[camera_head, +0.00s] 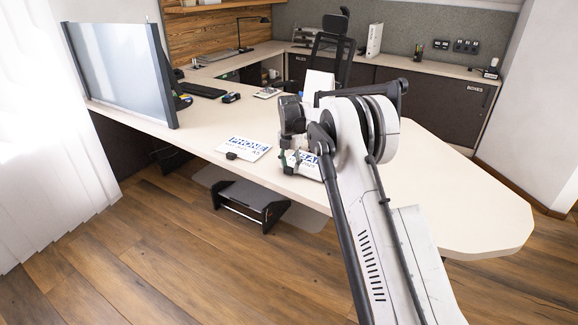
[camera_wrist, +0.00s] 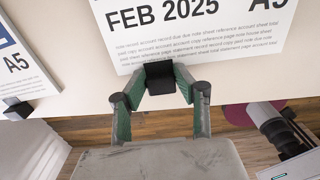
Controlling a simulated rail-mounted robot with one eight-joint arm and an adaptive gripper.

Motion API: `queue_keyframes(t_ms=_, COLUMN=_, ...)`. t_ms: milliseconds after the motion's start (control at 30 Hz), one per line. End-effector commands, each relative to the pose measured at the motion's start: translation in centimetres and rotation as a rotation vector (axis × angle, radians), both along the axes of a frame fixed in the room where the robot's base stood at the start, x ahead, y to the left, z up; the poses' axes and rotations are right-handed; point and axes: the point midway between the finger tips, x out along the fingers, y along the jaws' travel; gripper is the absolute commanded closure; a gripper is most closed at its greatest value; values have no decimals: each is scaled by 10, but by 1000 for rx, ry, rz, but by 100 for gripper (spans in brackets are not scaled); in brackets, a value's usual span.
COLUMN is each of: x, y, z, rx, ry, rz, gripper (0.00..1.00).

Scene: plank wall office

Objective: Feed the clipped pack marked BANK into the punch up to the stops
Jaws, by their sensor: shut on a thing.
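A white pack with blue lettering, partly hidden by my arm but seemingly marked BANK (camera_head: 308,162), is at the desk's front edge. In the wrist view the pack (camera_wrist: 205,45) shows "FEB 2025" and "A5". My gripper (camera_wrist: 160,88) is shut on the black clip (camera_wrist: 160,72) at the pack's near edge. In the head view my gripper (camera_head: 287,163) is partly hidden by the arm. The pack lies over the desk; I cannot tell whether it touches the top. I cannot pick out the punch with certainty.
A second pack marked PHONE (camera_head: 248,149) with a black clip (camera_wrist: 17,110) lies to the left on the desk (camera_head: 430,180). A screen (camera_head: 120,75), a keyboard (camera_head: 203,91) and a small dark item (camera_head: 231,97) stand farther back. An office chair (camera_head: 333,55) is behind. The desk's right end looks clear.

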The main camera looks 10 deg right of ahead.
Motion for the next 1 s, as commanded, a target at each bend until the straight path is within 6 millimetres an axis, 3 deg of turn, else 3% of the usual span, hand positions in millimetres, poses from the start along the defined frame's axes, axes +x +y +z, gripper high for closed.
queue_keyframes(t_ms=500, x=23, y=-22, z=0, rx=0, ry=0, rz=-1, gripper=100)
queue_keyframes(t_ms=1000, x=27, y=-25, z=0, rx=0, ry=0, rz=0, gripper=100)
